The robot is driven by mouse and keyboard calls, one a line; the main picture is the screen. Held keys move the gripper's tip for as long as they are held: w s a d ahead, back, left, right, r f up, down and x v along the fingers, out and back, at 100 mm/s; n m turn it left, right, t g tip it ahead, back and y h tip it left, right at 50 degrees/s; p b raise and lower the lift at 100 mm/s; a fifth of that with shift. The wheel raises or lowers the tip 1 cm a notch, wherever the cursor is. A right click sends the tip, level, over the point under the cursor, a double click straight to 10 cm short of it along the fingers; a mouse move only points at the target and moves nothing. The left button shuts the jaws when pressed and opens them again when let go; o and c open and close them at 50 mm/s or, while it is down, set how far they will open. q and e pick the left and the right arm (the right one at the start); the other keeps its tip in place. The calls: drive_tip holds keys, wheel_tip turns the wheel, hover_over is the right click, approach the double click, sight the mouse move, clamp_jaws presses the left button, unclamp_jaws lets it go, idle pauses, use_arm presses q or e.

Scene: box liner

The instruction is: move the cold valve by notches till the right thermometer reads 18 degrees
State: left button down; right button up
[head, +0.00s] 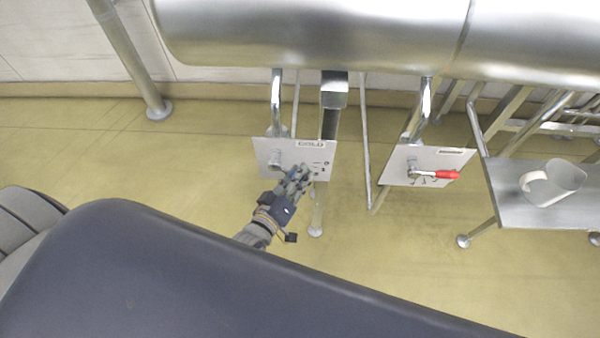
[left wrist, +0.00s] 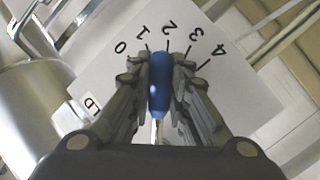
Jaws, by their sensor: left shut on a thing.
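The cold valve's plate (head: 262,150), marked COLD, hangs under the large metal tank. My left gripper (head: 300,182) is at the plate's lower right. In the left wrist view my left gripper (left wrist: 160,88) is shut on the valve's blue handle (left wrist: 160,72), with a finger on each side. The white dial plate (left wrist: 108,72) there carries the numbers 0 to 4 with tick lines. The handle's far end lies between the 1 and 2 ticks; the fingers hide part of the scale. No thermometer shows in either view. My right gripper is not in view.
A second valve plate (head: 400,172) with a red handle (head: 446,174) is to the right. The metal tank (head: 330,35) spans the top. Pipes and legs stand around the plates.

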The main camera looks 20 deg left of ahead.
use_arm(q)
drive_tip(key=c, duration=1.5)
unclamp_jaws()
drive_tip(key=v, duration=1.2)
drive_tip(key=shift+d, duration=0.1)
